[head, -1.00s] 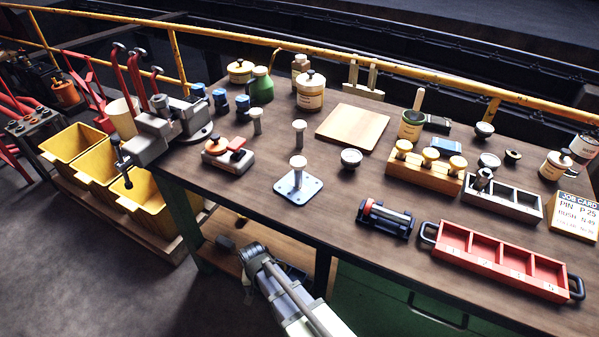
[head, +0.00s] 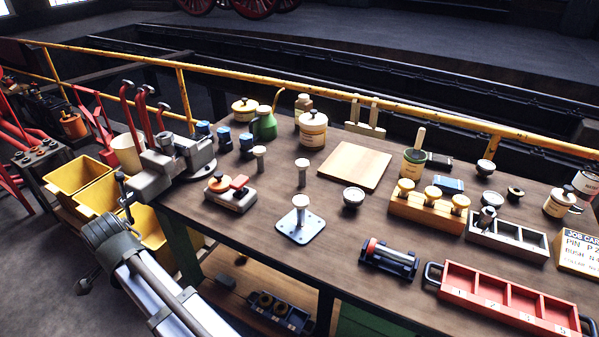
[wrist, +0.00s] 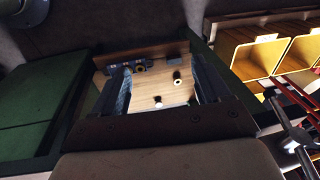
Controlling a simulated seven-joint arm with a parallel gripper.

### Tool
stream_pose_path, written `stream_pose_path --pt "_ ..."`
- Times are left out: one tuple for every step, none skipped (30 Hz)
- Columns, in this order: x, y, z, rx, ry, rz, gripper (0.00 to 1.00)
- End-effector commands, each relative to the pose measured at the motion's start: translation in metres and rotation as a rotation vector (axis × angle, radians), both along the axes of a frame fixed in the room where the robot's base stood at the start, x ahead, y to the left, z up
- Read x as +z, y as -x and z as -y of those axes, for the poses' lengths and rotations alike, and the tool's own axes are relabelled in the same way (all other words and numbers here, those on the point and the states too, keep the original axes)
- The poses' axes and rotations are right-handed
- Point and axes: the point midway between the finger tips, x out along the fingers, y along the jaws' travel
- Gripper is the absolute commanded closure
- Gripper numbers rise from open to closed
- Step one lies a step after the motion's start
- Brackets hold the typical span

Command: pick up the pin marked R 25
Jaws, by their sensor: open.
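Several pale, round-headed pins stand upright on the bench: one at the back (head: 259,158), one right of it (head: 302,169), and one on a square metal plate (head: 301,203). No mark can be read on any of them. My gripper (wrist: 163,88) is open in the wrist view, with nothing seen held between its dark fingers.
A vise (head: 165,165) stands on the bench's left corner, beside yellow bins (head: 80,175). A red compartment tray (head: 505,300), grey tray (head: 507,238) and job card (head: 580,250) are at right. A lower shelf (head: 222,262) holds a dark block with yellow rings (head: 270,301).

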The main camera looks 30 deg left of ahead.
Motion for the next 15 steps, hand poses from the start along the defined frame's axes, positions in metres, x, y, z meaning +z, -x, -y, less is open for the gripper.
stream_pose_path --pt "0.015 0.008 -0.005 -0.012 -0.011 -0.001 0.24" --pt "0.023 0.012 -0.007 -0.019 -0.017 -0.002 0.24" --pt "0.032 0.016 -0.009 -0.028 -0.023 -0.004 0.24" --pt "0.037 0.019 -0.01 -0.034 -0.027 -0.005 0.24" --pt "0.044 0.021 -0.011 -0.038 -0.03 -0.006 0.24" --pt "0.051 0.024 -0.013 -0.045 -0.036 -0.007 0.24" --pt "0.057 0.026 -0.014 -0.048 -0.039 -0.008 0.24" --pt "0.062 0.028 -0.014 -0.05 -0.043 -0.008 0.24" --pt "0.069 0.03 -0.016 -0.053 -0.049 -0.01 0.24" --pt "0.074 0.03 -0.016 -0.055 -0.052 -0.01 0.24" --pt "0.079 0.031 -0.017 -0.056 -0.055 -0.011 0.24" --pt "0.086 0.031 -0.018 -0.055 -0.058 -0.012 0.24" --pt "0.091 0.03 -0.018 -0.054 -0.062 -0.012 0.24" --pt "0.096 0.029 -0.019 -0.052 -0.065 -0.012 0.24" --pt "0.102 0.025 -0.019 -0.046 -0.069 -0.011 0.24"
